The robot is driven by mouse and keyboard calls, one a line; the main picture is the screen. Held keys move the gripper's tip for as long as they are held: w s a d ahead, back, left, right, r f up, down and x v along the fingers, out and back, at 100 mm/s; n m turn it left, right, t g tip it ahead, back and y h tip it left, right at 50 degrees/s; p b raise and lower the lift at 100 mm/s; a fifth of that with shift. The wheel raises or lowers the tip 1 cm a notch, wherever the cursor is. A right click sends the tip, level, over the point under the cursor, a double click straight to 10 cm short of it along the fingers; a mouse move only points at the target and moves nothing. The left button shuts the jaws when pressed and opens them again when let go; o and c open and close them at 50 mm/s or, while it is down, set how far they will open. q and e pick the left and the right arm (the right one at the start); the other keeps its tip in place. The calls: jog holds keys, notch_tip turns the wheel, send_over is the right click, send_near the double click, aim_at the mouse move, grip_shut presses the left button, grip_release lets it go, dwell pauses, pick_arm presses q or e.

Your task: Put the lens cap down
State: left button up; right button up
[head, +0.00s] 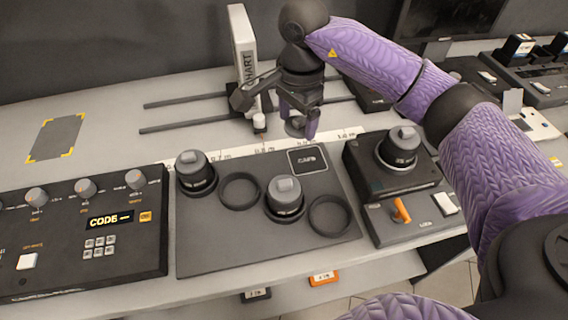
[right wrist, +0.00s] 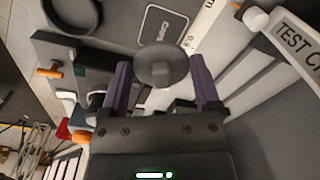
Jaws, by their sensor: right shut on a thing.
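My right gripper (head: 299,122) is shut on the dark round lens cap (head: 294,127). In the right wrist view the lens cap (right wrist: 161,66) sits between the two purple fingers, with its small raised knob showing. The gripper holds it just behind the outlined square marked "CAPS" (head: 308,160) on the dark mat; that square also shows in the right wrist view (right wrist: 163,28). I cannot tell how high the cap is. My left gripper is not in view.
The mat (head: 246,244) carries two capped lenses (head: 196,172) (head: 284,196) and two empty rings (head: 240,190) (head: 330,214). A box with a lens (head: 399,148) and orange lever stands right. A control panel (head: 82,235) stands left. A white test chart (head: 243,62) stands behind.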

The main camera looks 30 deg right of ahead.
aim_at(304, 160)
jog(key=d+m, duration=0.1)
jog(key=d+f+m, duration=0.1)
jog(key=m, duration=0.1)
jog(key=w+f+m+b, duration=0.1)
jog(key=m, duration=0.1)
jog(key=shift+w+d, duration=0.1)
jog(key=shift+d, duration=0.3)
jog(key=shift+m, duration=0.3)
notch_tip(304, 160, down, 10)
jog(key=shift+r+b, duration=0.1)
jog(key=shift+b, duration=1)
jog(key=o, duration=1.1)
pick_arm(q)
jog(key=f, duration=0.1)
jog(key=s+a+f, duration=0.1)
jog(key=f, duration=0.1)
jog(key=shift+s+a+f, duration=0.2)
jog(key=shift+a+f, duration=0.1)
